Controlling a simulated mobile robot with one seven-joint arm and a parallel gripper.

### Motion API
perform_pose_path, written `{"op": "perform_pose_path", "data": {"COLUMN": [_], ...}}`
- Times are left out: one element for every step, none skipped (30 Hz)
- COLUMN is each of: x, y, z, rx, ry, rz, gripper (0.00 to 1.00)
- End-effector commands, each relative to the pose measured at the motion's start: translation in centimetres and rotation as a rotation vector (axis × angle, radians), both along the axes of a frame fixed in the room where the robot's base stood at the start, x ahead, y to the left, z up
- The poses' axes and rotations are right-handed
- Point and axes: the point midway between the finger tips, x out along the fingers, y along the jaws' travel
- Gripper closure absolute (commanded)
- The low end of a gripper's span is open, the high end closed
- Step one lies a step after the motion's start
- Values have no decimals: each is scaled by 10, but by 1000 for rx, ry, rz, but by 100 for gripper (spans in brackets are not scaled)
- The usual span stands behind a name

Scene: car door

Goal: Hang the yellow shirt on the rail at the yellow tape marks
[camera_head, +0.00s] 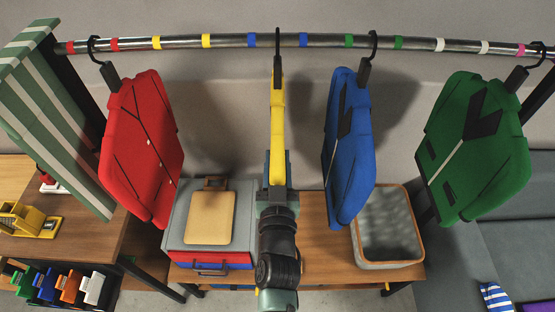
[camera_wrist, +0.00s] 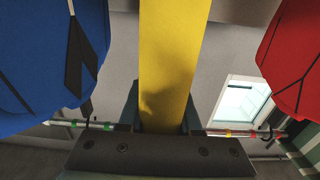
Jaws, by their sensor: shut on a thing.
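The yellow shirt (camera_head: 277,125) is upright and edge-on in the middle of the head view. My gripper (camera_head: 276,188) is shut on its lower part. The shirt's dark hook overlaps the rail (camera_head: 330,40) between the two blue tape marks; I cannot tell whether it touches the rail or is in front of it. The yellow tape marks (camera_head: 182,42) are to the left, between the red and blue marks. In the wrist view the yellow shirt (camera_wrist: 172,60) rises between the two fingers of my gripper (camera_wrist: 162,115).
A red shirt (camera_head: 140,145) hangs left, a blue shirt (camera_head: 348,150) close on the right, a green shirt (camera_head: 475,150) far right. Below are a grey box (camera_head: 187,215), a grey basket (camera_head: 388,225) and a wooden bench (camera_head: 315,240). The rail's yellow-marked stretch is empty.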

Motion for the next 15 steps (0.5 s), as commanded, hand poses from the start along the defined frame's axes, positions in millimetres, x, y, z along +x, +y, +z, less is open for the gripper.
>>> {"op": "perform_pose_path", "data": {"x": [0, 0, 0, 0, 0, 0, 0, 0, 0, 0, 0, 0, 0, 0, 0], "y": [0, 0, 0, 0, 0, 0, 0, 0, 0, 0, 0, 0, 0, 0, 0], "z": [0, 0, 1, 1, 1, 1, 1, 1, 0, 0, 0, 0, 0, 0, -1], "rx": [0, -1, -1, -1, -1, -1, -1, -1, -1, -1, -1, -1, -1, -1, -1], "ry": [-4, -4, -4, -4, -4, -3, -3, -3, -3, -2, -2, -2, -1, -1, 0], "rz": [-1, -1, -1, -1, -1, -1, -1, -1, -1, 0, 0, 0, 0, 0, 0], "gripper": [100, 100, 100, 100, 100, 100, 64, 59, 52, 46, 41, 34, 33, 33, 33]}}
